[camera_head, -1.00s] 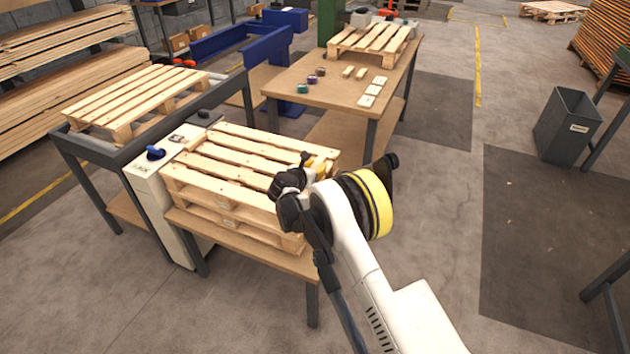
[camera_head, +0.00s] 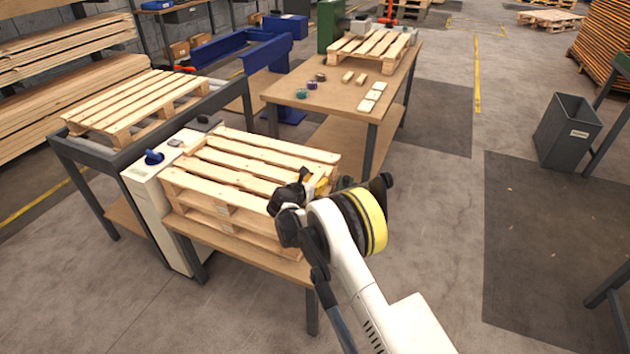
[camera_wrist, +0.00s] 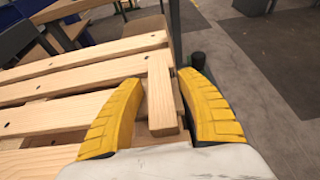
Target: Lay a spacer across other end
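A pale wooden spacer (camera_wrist: 162,95) lies in the wrist view across the boards near the right end of the top pallet (camera_wrist: 65,104). The same pallet tops a stack in the head view (camera_head: 250,160). My gripper (camera_wrist: 158,80) is open, with one yellow finger on each side of the spacer. A gap shows between the left finger and the spacer; I cannot tell whether the right finger touches it. In the head view my gripper (camera_head: 318,184) is at the stack's near right corner, and my wrist hides the spacer there.
The stack stands on a wooden bench (camera_head: 240,249) beside a white cabinet (camera_head: 160,200). Behind it, a worktable (camera_head: 330,105) holds another pallet (camera_head: 370,47), small wooden blocks (camera_head: 354,78) and white cards (camera_head: 371,97). A grey bin (camera_head: 567,135) stands right. The floor between is open.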

